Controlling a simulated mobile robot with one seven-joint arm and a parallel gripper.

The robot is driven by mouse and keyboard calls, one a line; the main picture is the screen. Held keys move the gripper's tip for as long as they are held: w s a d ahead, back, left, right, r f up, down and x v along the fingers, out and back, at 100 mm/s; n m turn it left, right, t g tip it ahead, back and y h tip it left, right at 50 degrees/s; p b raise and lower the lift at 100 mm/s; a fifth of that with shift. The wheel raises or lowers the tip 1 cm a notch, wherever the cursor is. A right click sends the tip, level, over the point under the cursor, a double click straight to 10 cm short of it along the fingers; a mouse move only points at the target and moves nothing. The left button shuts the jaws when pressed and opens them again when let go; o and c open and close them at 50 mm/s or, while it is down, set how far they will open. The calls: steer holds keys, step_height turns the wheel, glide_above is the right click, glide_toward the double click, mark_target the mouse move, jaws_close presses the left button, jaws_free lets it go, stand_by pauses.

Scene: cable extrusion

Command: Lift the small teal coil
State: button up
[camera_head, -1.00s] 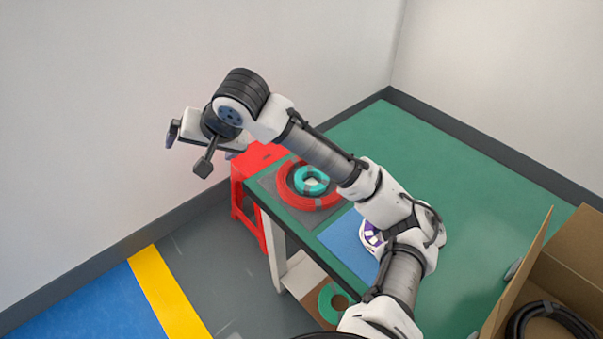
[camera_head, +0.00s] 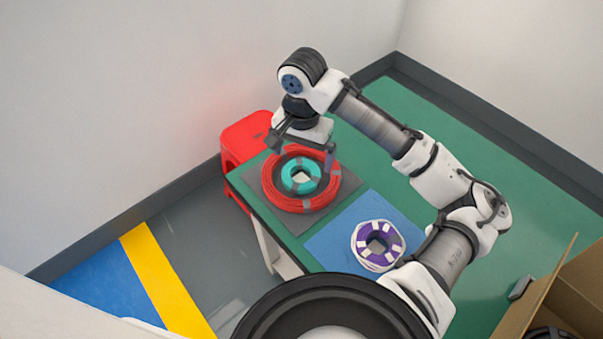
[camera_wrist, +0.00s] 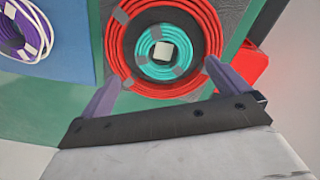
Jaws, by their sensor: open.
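The small teal coil (camera_head: 287,178) lies inside the larger red coil (camera_head: 270,192), on a dark grey mat (camera_head: 327,208) on the green table. Grey bands cross the teal coil, and a pale square shows at its centre. In the wrist view the teal coil (camera_wrist: 144,60) sits ahead of my gripper, ringed by the red coil (camera_wrist: 113,55). My gripper (camera_head: 304,149) is open and empty, above the far side of the coils. In the wrist view its two fingers (camera_wrist: 160,88) stand wide apart, pointing towards the coils. They look apart from the teal coil.
A purple and white coil (camera_head: 363,240) lies on a blue mat (camera_head: 328,244) to the right. A red stool (camera_head: 240,137) stands beyond the table's left end. A cardboard box (camera_head: 561,285) is at the lower right. The green table (camera_head: 400,105) is clear behind my arm.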

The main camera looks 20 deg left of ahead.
mark_target(301, 180)
steer(key=shift+w+a+f+p, duration=0.1)
steer(key=shift+f+p, duration=0.1)
steer(key=shift+f, duration=0.95)
steer(key=shift+s+a+f+p, duration=0.1)
steer(key=shift+f+p, duration=0.1)
steer(key=shift+f, duration=0.95)
steer(key=shift+w+a+f+p, duration=0.1)
steer(key=shift+f+p, duration=0.1)
steer(key=shift+f, duration=0.95)
steer(key=shift+c, duration=0.4)
steer(key=c, duration=0.8)
steer(key=shift+r, duration=0.15)
